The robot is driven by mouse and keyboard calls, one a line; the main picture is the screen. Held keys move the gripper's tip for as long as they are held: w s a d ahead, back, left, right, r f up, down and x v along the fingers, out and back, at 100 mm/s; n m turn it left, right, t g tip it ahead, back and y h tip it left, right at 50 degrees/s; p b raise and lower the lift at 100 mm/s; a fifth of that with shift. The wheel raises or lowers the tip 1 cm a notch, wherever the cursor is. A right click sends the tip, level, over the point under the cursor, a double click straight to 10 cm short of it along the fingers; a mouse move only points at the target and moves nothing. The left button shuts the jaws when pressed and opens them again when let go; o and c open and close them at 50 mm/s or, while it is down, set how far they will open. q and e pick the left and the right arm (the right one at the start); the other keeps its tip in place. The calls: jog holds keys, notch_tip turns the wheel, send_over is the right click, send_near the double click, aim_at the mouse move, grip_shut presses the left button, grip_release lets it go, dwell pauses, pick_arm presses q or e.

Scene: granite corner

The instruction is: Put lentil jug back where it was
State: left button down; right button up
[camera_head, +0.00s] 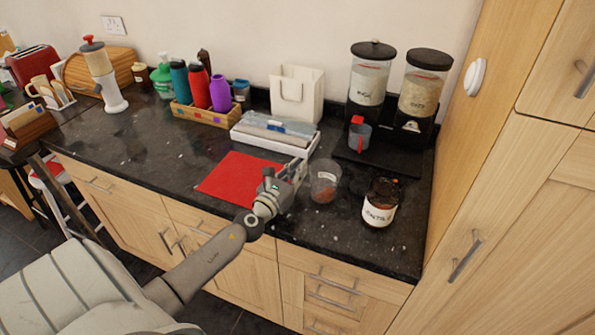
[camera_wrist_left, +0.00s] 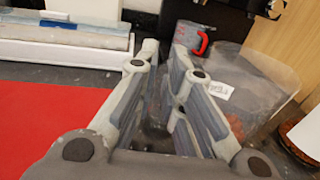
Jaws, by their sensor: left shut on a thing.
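The lentil jug (camera_head: 325,182) is a clear, upright vessel with a little reddish-brown content at its bottom. It is over the dark counter, left of a jar labelled as lentils (camera_head: 379,212). In the left wrist view the jug (camera_wrist_left: 255,85) is just right of the fingers. My left gripper (camera_head: 298,168) is at the jug's left side, shut on it, apparently at its handle; the fingers (camera_wrist_left: 168,65) hide the grip itself. I cannot tell whether the jug touches the counter. My right gripper is not in view.
A red mat (camera_head: 240,176) lies left of the gripper. Behind are a white tray (camera_head: 270,140), a white holder (camera_head: 298,92) and two dispensers (camera_head: 368,85) on a black base, with a red-handled cup (camera_head: 359,137). A wooden cabinet (camera_head: 490,130) closes the right side.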

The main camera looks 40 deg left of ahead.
pick_arm(q)
jog(key=shift+f, duration=0.1)
jog(key=c, duration=1.5)
grip_release()
jog(key=shift+c, duration=0.2)
jog(key=shift+r, duration=0.25)
jog(key=s, duration=0.3)
jog(key=s+b, duration=0.1)
jog(key=s, duration=0.3)
jog(key=s+d+b, duration=0.1)
jog(key=s, duration=0.2)
jog(key=shift+s+d+f, duration=0.1)
jog(key=shift+s+f, duration=0.15)
jog(key=shift+s, duration=0.15)
jog(key=shift+s+r, duration=0.1)
jog(key=shift+s, duration=0.5)
